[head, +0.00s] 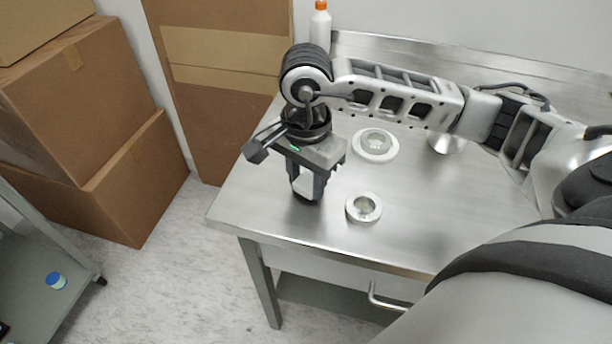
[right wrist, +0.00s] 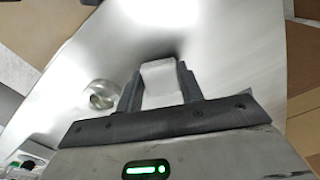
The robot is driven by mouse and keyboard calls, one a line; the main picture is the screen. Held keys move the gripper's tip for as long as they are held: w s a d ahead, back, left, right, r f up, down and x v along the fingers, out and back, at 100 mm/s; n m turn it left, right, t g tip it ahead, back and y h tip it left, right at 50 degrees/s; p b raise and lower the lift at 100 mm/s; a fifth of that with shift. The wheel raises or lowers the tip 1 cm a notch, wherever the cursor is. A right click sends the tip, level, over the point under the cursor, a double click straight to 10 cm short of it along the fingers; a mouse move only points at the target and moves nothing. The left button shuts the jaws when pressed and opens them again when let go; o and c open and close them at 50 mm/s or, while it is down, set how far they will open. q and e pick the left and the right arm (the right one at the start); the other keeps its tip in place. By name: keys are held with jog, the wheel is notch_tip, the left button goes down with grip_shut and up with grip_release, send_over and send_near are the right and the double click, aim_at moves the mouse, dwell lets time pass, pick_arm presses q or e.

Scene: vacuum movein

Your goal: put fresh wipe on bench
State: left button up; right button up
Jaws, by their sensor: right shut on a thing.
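The bench (head: 300,233) is a stainless steel table with a raised back edge. My right gripper (head: 308,192) is over the left part of the bench, pointing down. It is shut on a white wipe (head: 303,184), which shows between the fingers. In the right wrist view, the wipe (right wrist: 160,80) sits between the two dark fingers of the gripper (right wrist: 160,85), with the bench surface beyond. I cannot tell whether the wipe touches the bench. My left gripper is not in view.
A small round white fitting (head: 363,208) lies right of the gripper, with a larger one (head: 376,145) behind it. A white bottle with an orange cap (head: 320,26) stands at the back. Cardboard boxes (head: 75,100) are at left. A cart (head: 35,265) holds a blue-lidded jar (head: 56,281).

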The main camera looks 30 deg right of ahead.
jog(key=shift+f, duration=0.35)
jog(key=shift+f, duration=0.2)
jog(key=o, duration=0.9)
jog(key=shift+o, duration=0.2)
jog(key=shift+r, duration=0.1)
